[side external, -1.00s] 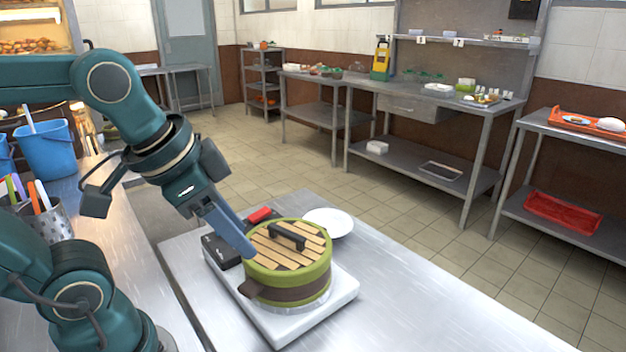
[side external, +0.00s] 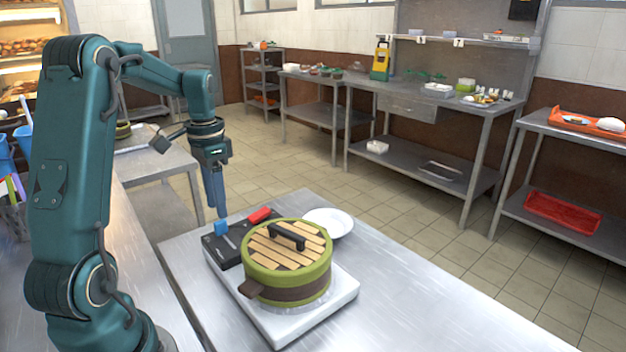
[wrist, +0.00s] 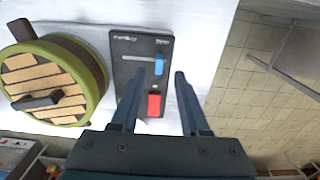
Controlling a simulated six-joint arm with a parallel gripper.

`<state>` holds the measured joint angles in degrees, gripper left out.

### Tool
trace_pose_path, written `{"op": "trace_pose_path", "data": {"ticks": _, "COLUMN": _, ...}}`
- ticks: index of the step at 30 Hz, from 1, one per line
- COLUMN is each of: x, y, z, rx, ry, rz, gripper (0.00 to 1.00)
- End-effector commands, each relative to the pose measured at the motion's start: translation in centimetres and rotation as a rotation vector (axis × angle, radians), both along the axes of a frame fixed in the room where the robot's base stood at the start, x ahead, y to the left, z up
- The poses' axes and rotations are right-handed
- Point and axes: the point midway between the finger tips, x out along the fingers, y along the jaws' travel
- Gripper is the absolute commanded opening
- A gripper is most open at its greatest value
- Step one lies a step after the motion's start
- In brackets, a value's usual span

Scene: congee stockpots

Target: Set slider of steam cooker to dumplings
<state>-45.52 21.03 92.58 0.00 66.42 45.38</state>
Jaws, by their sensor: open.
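The steam cooker (side external: 287,265) is a green round pot with a slatted lid on a white base. Its black control panel (side external: 232,250) has a blue slider knob (side external: 221,227) and a red control (side external: 258,215). In the wrist view, the panel (wrist: 124,75) shows a pale slot, with the blue knob (wrist: 160,64) at its right end and the red control (wrist: 154,104) nearer my gripper. The panel lettering is too small to read. My gripper (side external: 217,209) points down just above the blue knob. In the wrist view, its open fingers (wrist: 161,74) lie either side of the knob's line; contact cannot be told.
A white plate (side external: 329,222) lies behind the cooker on the metal table (side external: 420,300). The pot's lid handle (side external: 287,236) stands up beside the panel. The table's right side is clear. Shelved benches (side external: 430,110) stand farther back.

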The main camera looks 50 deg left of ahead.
Motion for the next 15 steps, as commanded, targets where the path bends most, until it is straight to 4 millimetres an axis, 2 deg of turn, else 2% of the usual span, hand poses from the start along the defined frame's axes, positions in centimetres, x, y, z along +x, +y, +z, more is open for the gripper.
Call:
{"op": "trace_pose_path", "data": {"ticks": 7, "x": -0.1, "y": -0.1, "z": -3.2, "rx": -0.003, "ry": 0.003, "rz": -0.001, "gripper": 0.45}}
{"op": "trace_pose_path", "data": {"ticks": 15, "x": 0.0, "y": -0.1, "z": -4.4, "rx": 0.000, "ry": 0.001, "rz": -0.001, "gripper": 0.45}}
